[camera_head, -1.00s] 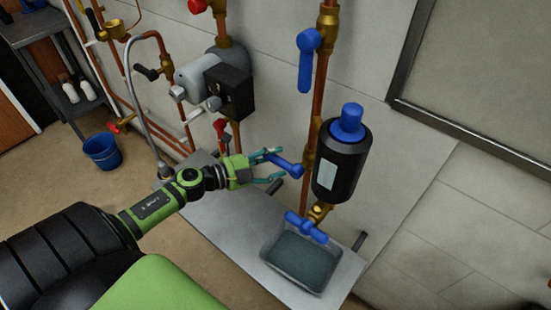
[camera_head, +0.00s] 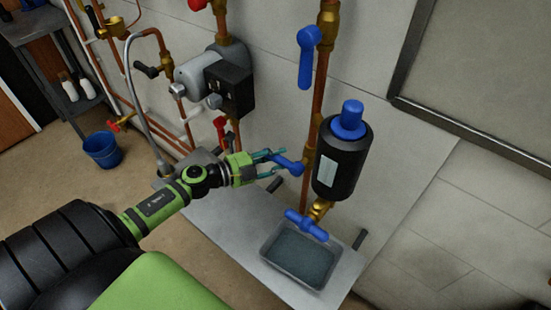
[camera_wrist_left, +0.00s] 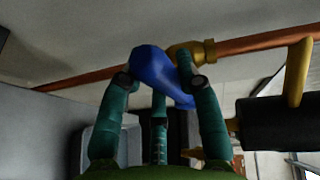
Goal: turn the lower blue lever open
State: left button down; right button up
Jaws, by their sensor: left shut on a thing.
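The lower blue lever (camera_head: 289,163) sits on a brass valve on the vertical copper pipe, left of the black canister. It sticks out to the left, across the pipe. My left gripper (camera_head: 282,161) is shut on this lever, its teal fingers around the outer part. In the left wrist view the lever (camera_wrist_left: 155,66) lies between the fingertips (camera_wrist_left: 162,82), with its brass valve body behind it. The fingers hide part of the lever. My right gripper does not show.
An upper blue lever (camera_head: 306,62) hangs down along the same pipe. A black canister (camera_head: 342,162) with a blue cap is close at right. Below it a blue T-handle (camera_head: 306,224) stands over a grey tray (camera_head: 268,258). A grey pump (camera_head: 203,76) is up left.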

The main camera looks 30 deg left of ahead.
pick_arm(q)
jog(key=d+f+n+t+b, duration=0.2)
jog(key=d+n+t+b, duration=0.1)
jog(key=n, duration=0.6)
jog(key=d+f+n+t+y+b, duration=0.1)
jog(key=d+f+n+t+b, duration=0.2)
jog(key=n, duration=0.7)
jog(key=shift+s+d+f+t+b, duration=0.3)
jog(key=shift+d+t+b, duration=0.2)
jog(key=shift+d+t, duration=0.25)
jog(key=shift+y, duration=0.4)
jog(key=c, duration=0.8)
grip_release()
jog(key=shift+w, duration=0.1)
jog(key=shift+c, duration=0.2)
jog(key=shift+f, duration=0.1)
jog(key=v, duration=0.7)
jog(key=shift+s, duration=0.25)
